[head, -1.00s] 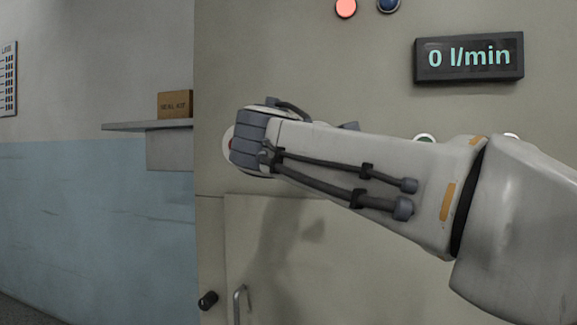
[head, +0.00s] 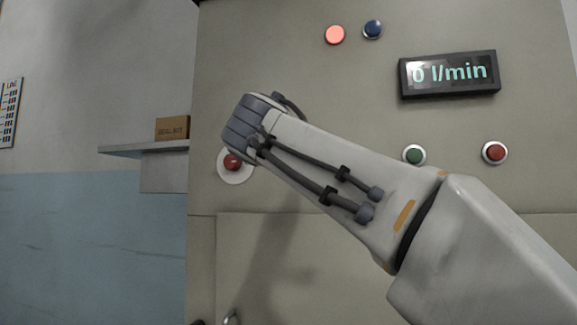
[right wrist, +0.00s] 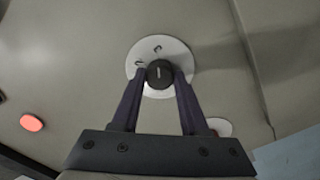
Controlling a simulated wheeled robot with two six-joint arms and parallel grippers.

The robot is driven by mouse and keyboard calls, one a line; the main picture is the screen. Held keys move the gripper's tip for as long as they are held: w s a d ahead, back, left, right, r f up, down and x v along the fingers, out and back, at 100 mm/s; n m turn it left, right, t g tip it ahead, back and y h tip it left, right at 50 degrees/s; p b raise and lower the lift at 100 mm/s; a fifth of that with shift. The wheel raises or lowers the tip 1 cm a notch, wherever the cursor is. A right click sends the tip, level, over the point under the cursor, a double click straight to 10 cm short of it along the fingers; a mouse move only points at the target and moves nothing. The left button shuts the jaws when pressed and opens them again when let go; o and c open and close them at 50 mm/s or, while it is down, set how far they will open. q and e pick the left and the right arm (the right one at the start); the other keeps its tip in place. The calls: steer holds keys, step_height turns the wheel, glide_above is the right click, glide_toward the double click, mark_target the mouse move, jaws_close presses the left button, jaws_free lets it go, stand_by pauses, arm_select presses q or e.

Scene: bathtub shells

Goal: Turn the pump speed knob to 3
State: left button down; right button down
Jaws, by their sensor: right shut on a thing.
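The pump speed knob (right wrist: 159,77) is dark and round with a pale line on it pointing up in the right wrist view. It sits on a round white dial plate (right wrist: 178,52) with small dark marks too blurred to read surely. My right gripper (right wrist: 161,72) is shut on the knob, one finger at each side. In the head view my right wrist hides the knob, the dial and the fingers. The display (head: 449,74) on the panel reads 0 l/min. My left gripper is not in view.
A red button on a white disc (head: 233,163) is just below my right wrist. A lit red lamp (head: 334,34), a blue button (head: 373,29), a green button (head: 414,155) and another red button (head: 494,152) are on the panel. A shelf (head: 150,149) holds a box (head: 172,128).

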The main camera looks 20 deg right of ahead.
steer(key=shift+m, duration=0.3)
stand_by(0.4)
steer(key=shift+c, duration=2.1)
jaws_free()
steer(key=shift+a, duration=0.1)
steer(key=v, duration=1)
steer(key=shift+s, duration=0.2)
steer(key=shift+a+f, duration=0.1)
steer(key=shift+a, duration=0.05)
